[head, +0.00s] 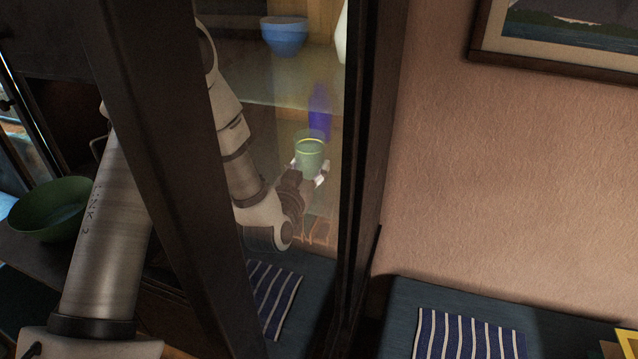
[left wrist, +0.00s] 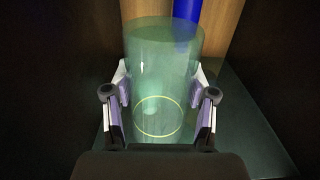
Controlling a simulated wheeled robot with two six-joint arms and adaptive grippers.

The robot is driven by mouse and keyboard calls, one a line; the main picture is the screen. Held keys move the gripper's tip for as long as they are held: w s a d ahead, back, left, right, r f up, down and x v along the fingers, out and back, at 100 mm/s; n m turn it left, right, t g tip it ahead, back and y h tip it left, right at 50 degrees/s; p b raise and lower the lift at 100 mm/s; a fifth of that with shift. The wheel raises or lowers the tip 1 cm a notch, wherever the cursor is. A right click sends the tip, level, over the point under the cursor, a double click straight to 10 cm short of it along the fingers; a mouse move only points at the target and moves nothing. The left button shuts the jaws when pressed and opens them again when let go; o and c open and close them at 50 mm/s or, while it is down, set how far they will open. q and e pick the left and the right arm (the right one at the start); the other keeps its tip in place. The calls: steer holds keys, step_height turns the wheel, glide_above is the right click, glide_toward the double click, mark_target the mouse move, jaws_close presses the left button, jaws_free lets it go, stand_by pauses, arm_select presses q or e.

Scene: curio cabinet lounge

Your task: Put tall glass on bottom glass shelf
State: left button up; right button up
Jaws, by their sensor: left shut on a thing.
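The tall glass (head: 309,153) is a greenish see-through tumbler with a yellow ring. In the left wrist view the tall glass (left wrist: 165,65) stands between the two fingers of my left gripper (left wrist: 160,113), which is shut on it. In the head view my left gripper (head: 309,170) is inside the cabinet, seen through its glass pane. A glass shelf (left wrist: 258,125) shows beneath and around the glass in the left wrist view. I cannot tell whether the glass touches it. My right gripper is not in view.
A blue-purple bottle (head: 320,112) stands just behind the glass. A blue bowl (head: 284,36) sits higher up in the cabinet. Dark door frame posts (head: 362,150) stand close to my arm. A green bowl (head: 50,207) is at left; a striped cloth (head: 468,335) lies at lower right.

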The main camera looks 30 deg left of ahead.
arm_select(q)
steer(key=shift+w+d+f, duration=0.1)
steer(key=shift+w+d, duration=0.1)
steer(key=shift+w, duration=1.3)
steer(key=f+b, duration=0.1)
steer(key=f, duration=0.1)
steer(key=f+b, duration=0.1)
steer(key=shift+s+a+f+b, duration=0.25)
steer(key=shift+s+a+b, duration=0.05)
steer(key=shift+a+b, duration=0.05)
steer(key=shift+w, duration=0.2)
steer(key=shift+w+d, duration=0.1)
steer(key=shift+d, duration=0.1)
steer(key=o, duration=1)
steer(key=shift+f, duration=0.1)
steer(key=o, duration=0.4)
steer(key=shift+s, duration=0.2)
steer(key=shift+a, duration=0.1)
steer(key=shift+w, duration=0.1)
